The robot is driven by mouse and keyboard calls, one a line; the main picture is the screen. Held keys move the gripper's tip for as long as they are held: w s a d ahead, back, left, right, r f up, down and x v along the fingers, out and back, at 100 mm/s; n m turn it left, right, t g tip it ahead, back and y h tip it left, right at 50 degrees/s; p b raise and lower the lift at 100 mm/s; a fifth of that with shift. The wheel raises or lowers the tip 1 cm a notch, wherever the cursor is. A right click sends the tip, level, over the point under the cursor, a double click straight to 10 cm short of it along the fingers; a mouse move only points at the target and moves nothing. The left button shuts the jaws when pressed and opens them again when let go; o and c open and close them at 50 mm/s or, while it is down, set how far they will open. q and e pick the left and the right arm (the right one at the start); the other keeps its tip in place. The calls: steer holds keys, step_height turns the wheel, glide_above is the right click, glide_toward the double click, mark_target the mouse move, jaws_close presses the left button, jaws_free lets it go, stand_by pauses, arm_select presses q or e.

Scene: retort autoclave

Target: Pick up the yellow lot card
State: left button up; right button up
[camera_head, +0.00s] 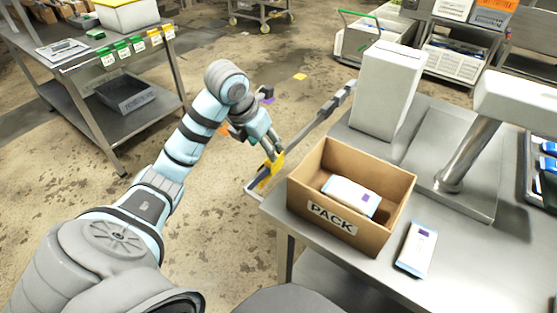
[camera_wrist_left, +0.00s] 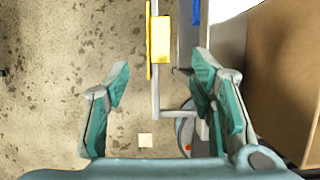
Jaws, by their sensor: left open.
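The yellow lot card (camera_head: 269,171) shows at the metal rail on the left edge of the packing table, partly hidden by my gripper. In the left wrist view the yellow card (camera_wrist_left: 161,40) stands by the thin rail, ahead of the fingertips and roughly centred between them. My left gripper (camera_head: 275,150) is just above the card in the head view. It is open and empty, with its teal fingers (camera_wrist_left: 160,75) spread apart in the wrist view. My right gripper is not in view.
An open cardboard box marked PACK (camera_head: 330,217) holds a white pouch (camera_head: 352,194) on the packing table (camera_head: 345,280). Another pouch (camera_head: 416,249) lies beside it. The box wall (camera_wrist_left: 285,80) is close right of my left gripper.

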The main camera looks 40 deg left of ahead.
mark_target(268, 161)
arm_select(q)
steer(key=b+x, duration=0.1)
steer(key=x, duration=0.1)
steer(key=s+b+x, duration=0.1)
steer(key=b+x, duration=0.1)
steer(key=shift+w+a+f, duration=0.1)
steer(key=shift+f, duration=0.45)
steer(key=x, duration=0.2)
steer(key=w+x, duration=0.1)
steer(key=x, duration=0.1)
steer(key=b+x, duration=0.1)
steer(key=x, duration=0.1)
steer(key=shift+w+a, duration=0.1)
steer(key=shift+w, duration=0.2)
steer(key=shift+r, duration=0.1)
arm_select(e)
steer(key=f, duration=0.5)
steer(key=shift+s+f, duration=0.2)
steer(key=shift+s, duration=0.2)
arm_select(q)
steer(key=shift+c, duration=0.6)
jaws_close()
steer(key=shift+a+r, duration=0.1)
steer(key=shift+r, duration=0.05)
